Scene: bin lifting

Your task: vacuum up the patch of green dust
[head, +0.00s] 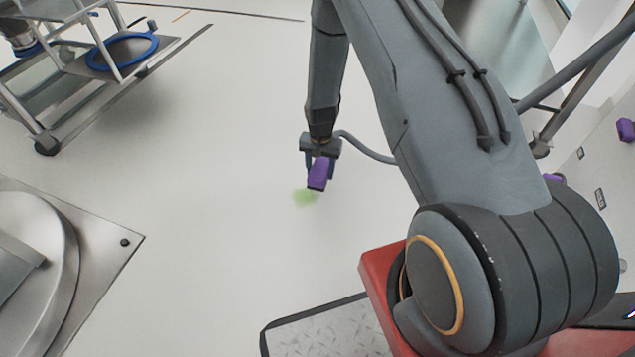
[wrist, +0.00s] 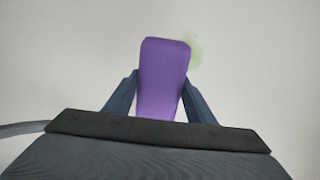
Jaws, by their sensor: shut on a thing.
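The patch of green dust (head: 305,197) lies on the pale floor in the middle of the head view. My gripper (head: 319,167) is shut on a purple handheld vacuum (head: 319,174). The vacuum's front end is just right of the dust and slightly above it in the head view. In the wrist view, the purple vacuum (wrist: 164,75) sits between the two fingers of my gripper (wrist: 160,95). There the green dust (wrist: 197,52) shows faintly at the right of the vacuum's far end, which may hide part of it. I cannot tell whether the vacuum touches the floor.
A wheeled metal cart (head: 95,85) with a blue ring (head: 122,52) stands at the upper left. A round metal fixture on a steel plate (head: 105,245) is at the lower left. The floor around the dust is clear. A purple object (head: 625,130) is at the right edge.

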